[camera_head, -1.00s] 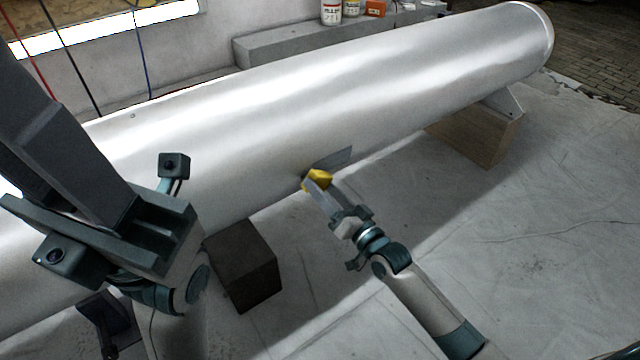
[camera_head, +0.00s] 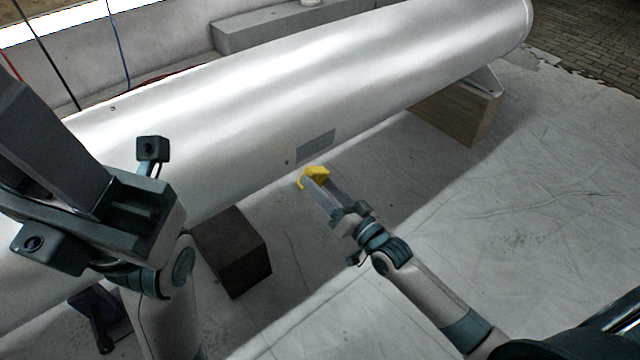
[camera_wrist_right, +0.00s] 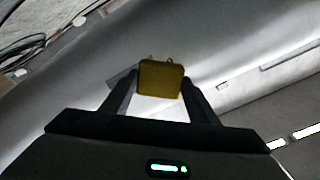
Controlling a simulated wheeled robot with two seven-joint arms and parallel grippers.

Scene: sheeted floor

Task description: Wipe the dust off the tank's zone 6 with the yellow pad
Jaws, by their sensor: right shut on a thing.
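The tank (camera_head: 250,110) is a long silver cylinder lying across the head view. A grey rectangular patch (camera_head: 316,146) shows on its near side; I cannot read any zone number. My right gripper (camera_head: 316,185) is shut on the yellow pad (camera_head: 314,174), just in front of and below the grey patch. The pad also shows between the fingers in the right wrist view (camera_wrist_right: 161,78). In the head view it appears apart from the tank. My left gripper is at the left, before the tank; its fingers are not clearly seen.
A dark block (camera_head: 232,252) and a wooden block (camera_head: 455,112) stand under the tank. A grey ledge (camera_head: 290,25) lies behind it. The sheeted floor (camera_head: 530,230) at the right is clear.

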